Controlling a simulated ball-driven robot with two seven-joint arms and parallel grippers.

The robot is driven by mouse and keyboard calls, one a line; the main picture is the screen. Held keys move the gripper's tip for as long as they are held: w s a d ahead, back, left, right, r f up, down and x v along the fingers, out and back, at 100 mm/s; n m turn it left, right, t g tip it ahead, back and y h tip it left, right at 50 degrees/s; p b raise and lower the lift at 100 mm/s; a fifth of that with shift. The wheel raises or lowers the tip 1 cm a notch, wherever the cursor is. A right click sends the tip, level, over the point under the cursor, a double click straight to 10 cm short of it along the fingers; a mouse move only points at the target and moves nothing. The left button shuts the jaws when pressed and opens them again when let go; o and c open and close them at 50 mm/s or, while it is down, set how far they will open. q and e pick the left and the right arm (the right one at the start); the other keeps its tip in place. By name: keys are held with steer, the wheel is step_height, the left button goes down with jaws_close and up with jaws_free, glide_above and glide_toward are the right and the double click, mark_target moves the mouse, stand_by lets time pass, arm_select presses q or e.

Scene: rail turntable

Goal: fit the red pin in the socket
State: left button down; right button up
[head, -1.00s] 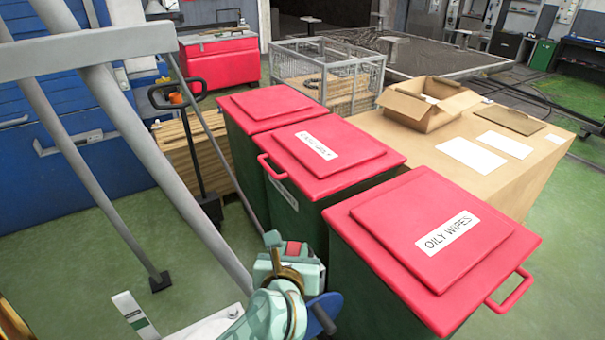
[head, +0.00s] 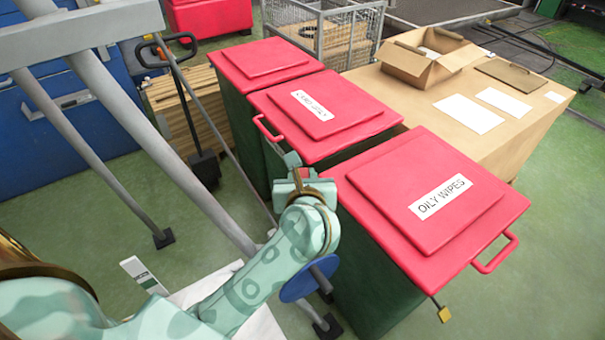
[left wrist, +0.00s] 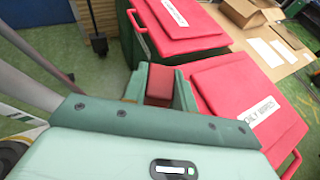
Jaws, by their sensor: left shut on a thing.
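My left gripper (head: 300,172) is at the end of the pale green arm, in front of the red-lidded bins in the head view. In the left wrist view the gripper (left wrist: 160,90) is shut on a red block-shaped piece, which I take as the red pin (left wrist: 160,82). Only its end shows between the fingers, and the rest is hidden. In the head view the pin is mostly hidden by the gripper. I cannot make out the socket in either view. My right gripper is not in view.
A bin labelled OILY WIPES (head: 400,240) stands close right of the gripper, with another red-lidded bin (head: 350,140) behind. Grey slanted poles (head: 160,130) stand to the left. A white surface (head: 255,325) lies below the arm. An open cardboard box (head: 425,65) sits farther back.

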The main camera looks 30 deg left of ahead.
arm_select(q)
steer(key=shift+f+b, duration=1.8)
steer(key=shift+f, duration=0.55)
steer(key=shift+f+b, duration=2.45)
steer(key=shift+f, duration=0.4)
steer(key=c, duration=1)
jaws_free()
steer(key=shift+r, duration=0.1)
steer(key=shift+c, duration=0.2)
steer(key=shift+d, duration=0.1)
